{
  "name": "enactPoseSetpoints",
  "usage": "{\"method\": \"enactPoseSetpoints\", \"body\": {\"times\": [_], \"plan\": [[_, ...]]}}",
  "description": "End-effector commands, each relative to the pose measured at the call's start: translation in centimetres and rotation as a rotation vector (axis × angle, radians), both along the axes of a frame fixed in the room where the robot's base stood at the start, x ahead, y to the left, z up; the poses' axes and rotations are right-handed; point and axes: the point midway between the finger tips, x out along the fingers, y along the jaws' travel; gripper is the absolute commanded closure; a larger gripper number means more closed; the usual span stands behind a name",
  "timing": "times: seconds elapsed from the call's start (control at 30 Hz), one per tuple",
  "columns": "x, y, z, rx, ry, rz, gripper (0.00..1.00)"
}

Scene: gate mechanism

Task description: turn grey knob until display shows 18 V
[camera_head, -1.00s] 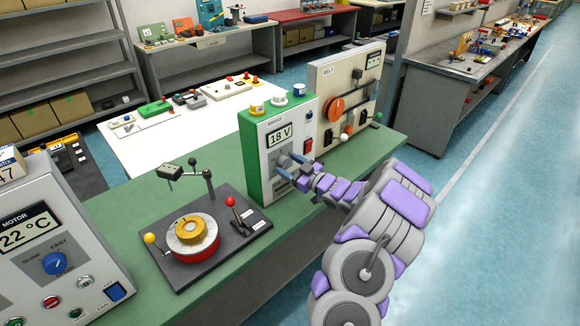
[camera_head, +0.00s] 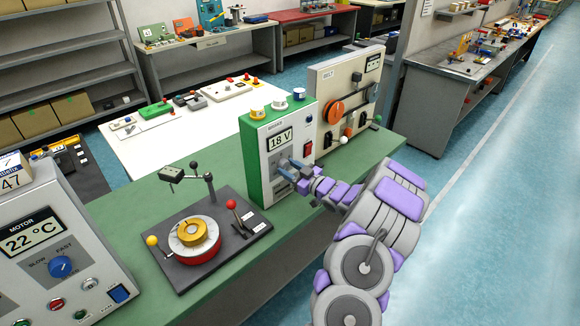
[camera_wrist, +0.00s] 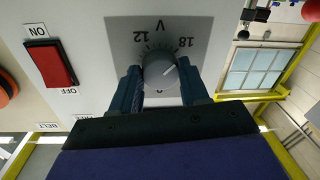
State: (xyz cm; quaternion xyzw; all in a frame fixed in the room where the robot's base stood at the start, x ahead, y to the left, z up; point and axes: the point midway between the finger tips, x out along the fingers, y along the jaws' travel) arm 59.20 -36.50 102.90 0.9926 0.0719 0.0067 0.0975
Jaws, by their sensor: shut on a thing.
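The grey knob (camera_wrist: 160,69) sits on a dial on the light front panel of the green-sided box (camera_head: 254,160). In the wrist view, which is upside down, the dial shows the marks 12, 18 and V. The knob's white pointer line slants toward the 18 side. My gripper (camera_wrist: 162,82) is shut on the knob, one blue finger on each side. In the head view, my gripper (camera_head: 290,168) is at the lower front of the box and hides the knob. The display (camera_head: 280,139) reads 18 V.
A red switch (camera_wrist: 50,63) marked ON and OFF is beside the knob. A belt panel (camera_head: 345,100) with an orange wheel stands behind the box. A base with a brass disc (camera_head: 194,232) and levers, and a motor box (camera_head: 40,235), stand on the green bench nearer left.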

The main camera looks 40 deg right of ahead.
Motion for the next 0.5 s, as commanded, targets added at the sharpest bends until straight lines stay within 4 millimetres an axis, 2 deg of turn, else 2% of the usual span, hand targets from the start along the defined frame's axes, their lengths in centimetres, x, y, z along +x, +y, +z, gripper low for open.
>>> {"method": "enactPoseSetpoints", "body": {"times": [0.2, 0.23, 0.5], "plan": [[0.03, -0.10, 0.14, 0.000, -0.005, -0.002, 0.86], [0.03, -0.10, 0.14, 0.000, -0.005, -0.002, 0.54], [0.01, -0.06, 0.07, 0.000, -0.003, -0.001, 0.30]]}}
